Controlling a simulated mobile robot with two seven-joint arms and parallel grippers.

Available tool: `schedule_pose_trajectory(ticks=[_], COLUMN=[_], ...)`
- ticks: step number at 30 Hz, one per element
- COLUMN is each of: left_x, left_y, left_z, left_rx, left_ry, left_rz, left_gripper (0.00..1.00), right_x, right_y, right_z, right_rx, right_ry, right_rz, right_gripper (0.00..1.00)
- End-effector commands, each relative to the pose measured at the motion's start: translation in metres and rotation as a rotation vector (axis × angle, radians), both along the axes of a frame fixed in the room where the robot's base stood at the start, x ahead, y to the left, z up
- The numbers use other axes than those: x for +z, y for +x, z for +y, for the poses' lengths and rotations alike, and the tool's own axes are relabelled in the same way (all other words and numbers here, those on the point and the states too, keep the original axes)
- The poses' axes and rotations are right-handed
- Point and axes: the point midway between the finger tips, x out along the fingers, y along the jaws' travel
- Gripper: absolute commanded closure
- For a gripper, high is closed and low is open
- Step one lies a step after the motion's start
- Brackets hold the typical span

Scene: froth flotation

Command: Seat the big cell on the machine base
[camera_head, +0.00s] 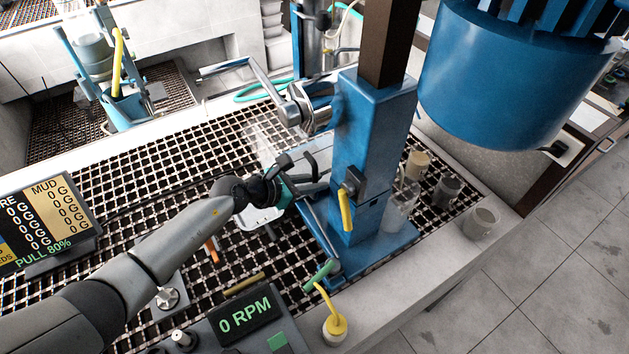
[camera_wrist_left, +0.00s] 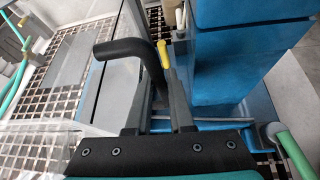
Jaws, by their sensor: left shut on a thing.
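The big cell (camera_head: 262,140) is a clear box in front of the blue machine column (camera_head: 372,125) in the head view, partly hidden by my left gripper (camera_head: 287,190). Its clear wall (camera_wrist_left: 98,92) shows at left in the left wrist view. My left gripper (camera_wrist_left: 160,90) is shut on the bent black handle (camera_wrist_left: 125,48), which appears to belong to the cell. The blue machine base (camera_head: 375,253) lies under the column and to the right of the gripper. I cannot tell whether the cell touches the base. My right gripper is not in view.
A blue motor housing (camera_head: 510,80) hangs at upper right. Several cups, including a grey one (camera_head: 481,222), stand right of the column. A yellow-topped bottle (camera_head: 334,328) and the RPM display (camera_head: 246,312) are in front. Dark grating (camera_head: 150,185) lies open at left.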

Motion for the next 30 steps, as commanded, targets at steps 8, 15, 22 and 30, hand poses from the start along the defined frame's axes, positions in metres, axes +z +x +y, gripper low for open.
schedule_pose_trajectory(ticks=[8, 15, 22, 30], left_x=[-0.002, -0.006, -0.006, -0.007], left_y=[0.002, 0.003, 0.003, 0.002], left_z=[0.000, 0.000, 0.000, 0.000], left_rx=[0.000, 0.000, 0.001, 0.001], left_ry=[-0.001, -0.001, -0.001, -0.002], left_rz=[-0.012, -0.012, -0.012, -0.008], left_gripper=[1.00, 1.00, 1.00, 0.61], right_x=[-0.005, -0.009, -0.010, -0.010], right_y=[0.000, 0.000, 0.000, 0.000], right_z=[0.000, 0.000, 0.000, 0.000], right_rx=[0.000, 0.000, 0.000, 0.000], right_ry=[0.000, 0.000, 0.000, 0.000], right_rz=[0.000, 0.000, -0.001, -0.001], right_gripper=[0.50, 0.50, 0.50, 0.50])
